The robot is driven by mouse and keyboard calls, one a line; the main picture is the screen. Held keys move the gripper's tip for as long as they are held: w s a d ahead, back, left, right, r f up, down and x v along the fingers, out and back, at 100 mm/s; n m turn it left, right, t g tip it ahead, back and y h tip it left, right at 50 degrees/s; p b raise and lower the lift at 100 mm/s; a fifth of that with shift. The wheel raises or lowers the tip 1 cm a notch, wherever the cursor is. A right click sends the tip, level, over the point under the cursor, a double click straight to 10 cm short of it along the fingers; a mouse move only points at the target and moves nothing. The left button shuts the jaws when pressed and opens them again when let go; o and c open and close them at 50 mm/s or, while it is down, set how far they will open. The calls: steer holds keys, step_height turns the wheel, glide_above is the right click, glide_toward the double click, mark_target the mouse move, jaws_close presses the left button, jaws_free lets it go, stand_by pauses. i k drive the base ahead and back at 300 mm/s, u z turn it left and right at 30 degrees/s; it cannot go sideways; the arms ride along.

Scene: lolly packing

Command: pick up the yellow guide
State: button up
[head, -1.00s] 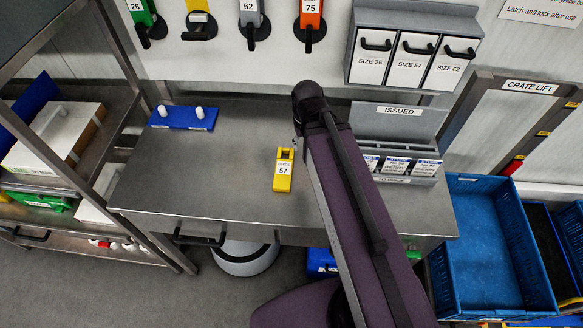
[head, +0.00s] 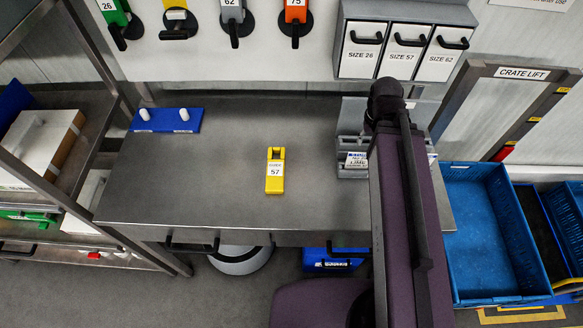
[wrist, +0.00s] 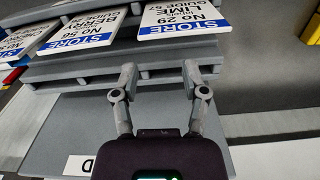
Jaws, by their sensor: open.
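The yellow guide (head: 275,175), with a white label reading 57, lies on the grey steel bench (head: 225,215), near its middle. My gripper (wrist: 162,75) shows in the wrist view with its two fingers apart and nothing between them. It is close to the grey card rack (wrist: 105,75) that holds white and blue STORE cards (wrist: 185,20). In the head view my arm hides the gripper and part of the rack, to the right of the guide. A yellow piece at the wrist view's right edge is too cut off to name.
A blue block (head: 165,122) with two white pegs sits at the bench's back left. More guides hang on the wall, including a green one (head: 114,14). A blue crate (head: 480,262) stands right of the bench. The bench around the yellow guide is clear.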

mark_target(274, 179)
steer(key=z, duration=1)
steer(key=k, duration=1.35)
steer(key=u, duration=0.1)
